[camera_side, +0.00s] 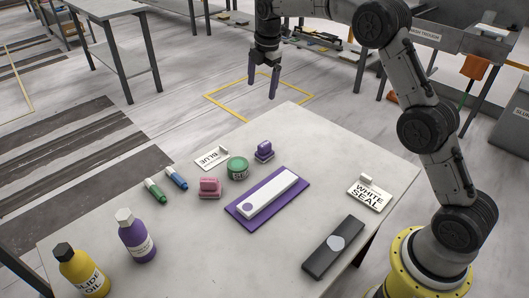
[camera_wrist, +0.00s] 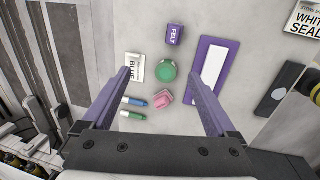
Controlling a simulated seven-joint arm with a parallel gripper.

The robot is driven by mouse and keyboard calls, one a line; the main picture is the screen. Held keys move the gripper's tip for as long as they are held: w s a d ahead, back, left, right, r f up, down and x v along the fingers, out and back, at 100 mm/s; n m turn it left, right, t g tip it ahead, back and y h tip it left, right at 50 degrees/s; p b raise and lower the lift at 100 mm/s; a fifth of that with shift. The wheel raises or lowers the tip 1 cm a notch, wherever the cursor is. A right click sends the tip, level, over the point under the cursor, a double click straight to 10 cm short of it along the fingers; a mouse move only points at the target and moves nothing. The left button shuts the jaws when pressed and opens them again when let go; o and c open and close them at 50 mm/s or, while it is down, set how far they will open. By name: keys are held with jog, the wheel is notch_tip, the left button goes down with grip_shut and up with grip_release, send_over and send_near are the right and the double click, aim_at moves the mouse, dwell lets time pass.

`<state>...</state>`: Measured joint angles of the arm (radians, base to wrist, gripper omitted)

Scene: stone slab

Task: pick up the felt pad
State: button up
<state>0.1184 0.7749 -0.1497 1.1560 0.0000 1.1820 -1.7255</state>
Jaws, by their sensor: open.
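The felt pad is a small purple block (camera_wrist: 174,34) with "FELT" lettering in the wrist view, near the top middle. In the side view, the purple block (camera_side: 264,151) with a raised handle stands near the slab's far edge, its lettering unreadable. My gripper (camera_side: 262,90) is open and empty, pointing down, high above and beyond the far edge of the slab. In the wrist view my gripper (camera_wrist: 164,72) shows two purple fingers spread wide. The felt pad appears beyond the fingertips, apart from them.
A green tin (camera_side: 237,168), a pink block (camera_side: 210,187) and a "BLUE" card (camera_side: 212,158) stand close to the felt pad. A purple mat (camera_side: 240,212) bears a white bar (camera_side: 270,195). A black tool (camera_side: 322,262) and bottles (camera_side: 138,240) are nearer.

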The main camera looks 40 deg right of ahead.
jog(key=g, duration=0.1)
send_over(265, 144)
notch_tip(265, 144, down, 8)
jog(key=shift+g, duration=0.5)
notch_tip(265, 144, down, 13)
jog(key=shift+f, duration=0.1)
jog(key=shift+w+f, duration=0.1)
jog(key=shift+f, duration=2.8)
grip_shut()
